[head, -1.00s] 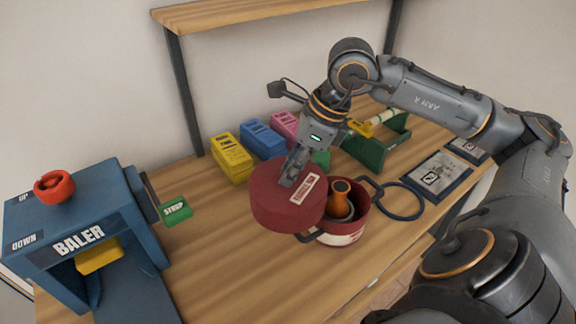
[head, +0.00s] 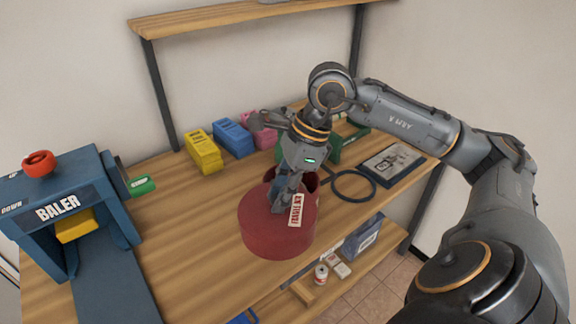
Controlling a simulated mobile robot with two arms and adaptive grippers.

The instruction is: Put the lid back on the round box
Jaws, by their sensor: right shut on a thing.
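The red round lid (head: 262,228), with a white label on its top, is held by my right gripper (head: 281,205). The gripper's fingers are shut on the middle of the lid's top. The lid looks about level and is on the near side of the round box (head: 312,182). The box is dark red and stands on the table; the lid and gripper hide most of it, including its inside. I cannot tell how high the lid is above the table. My left gripper is not in view.
A blue baler (head: 90,196) stands at the left, with a green strip block (head: 141,186) beside it. Yellow (head: 203,152), blue and pink blocks stand at the back. A dark ring (head: 353,186) and a framed plate (head: 391,163) are at the right. The table's left middle is clear.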

